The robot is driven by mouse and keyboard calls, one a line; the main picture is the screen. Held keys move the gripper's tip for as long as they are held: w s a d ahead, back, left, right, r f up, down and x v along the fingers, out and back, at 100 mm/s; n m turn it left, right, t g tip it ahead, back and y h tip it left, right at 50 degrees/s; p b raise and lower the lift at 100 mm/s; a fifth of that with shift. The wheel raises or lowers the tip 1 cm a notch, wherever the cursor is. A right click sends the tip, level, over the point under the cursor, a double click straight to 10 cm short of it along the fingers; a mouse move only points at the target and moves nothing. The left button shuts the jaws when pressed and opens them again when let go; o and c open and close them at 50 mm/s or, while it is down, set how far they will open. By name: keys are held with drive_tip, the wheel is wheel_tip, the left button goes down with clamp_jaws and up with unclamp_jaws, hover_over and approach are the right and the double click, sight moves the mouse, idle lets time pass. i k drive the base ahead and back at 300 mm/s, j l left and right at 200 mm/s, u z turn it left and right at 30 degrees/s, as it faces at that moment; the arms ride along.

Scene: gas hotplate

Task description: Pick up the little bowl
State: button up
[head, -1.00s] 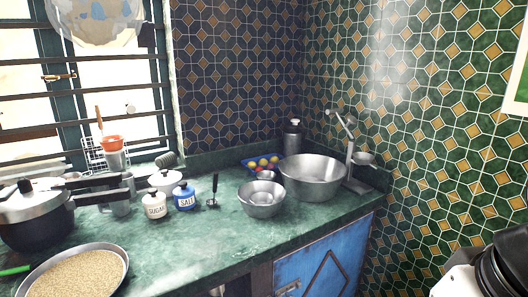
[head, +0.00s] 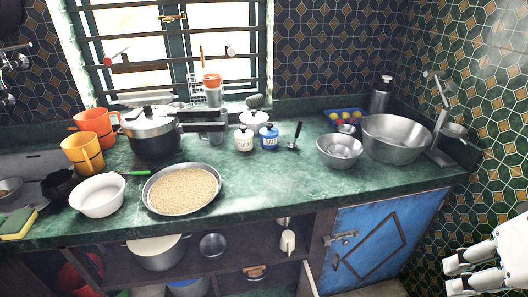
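Several bowls stand on the green counter, and I cannot tell for sure which one is the little bowl. A very small metal bowl (head: 347,129) sits behind a mid-sized steel bowl (head: 340,152), which partly hides it. A large steel basin (head: 395,140) stands just right of them. A white bowl (head: 98,196) is at the left front of the counter. My gripper (head: 449,275) is at the lower right, low beside the counter and far from all the bowls. Nothing shows between its fingers, and their opening is unclear.
A pan of grain (head: 183,190), a pressure cooker (head: 152,135), sugar jar (head: 244,139) and salt jar (head: 269,137) stand on the counter (head: 270,185). A steel bottle (head: 380,95) and metal stand (head: 440,125) flank the basin. The front counter right of the pan is clear.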

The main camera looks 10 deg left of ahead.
sight(213, 246)
drive_tip(key=j+u, duration=0.2)
drive_tip(key=u, duration=0.85)
drive_tip(key=z, duration=0.35)
drive_tip(key=l+u, duration=0.15)
drive_tip(key=l, duration=0.15)
drive_tip(key=i, duration=0.05)
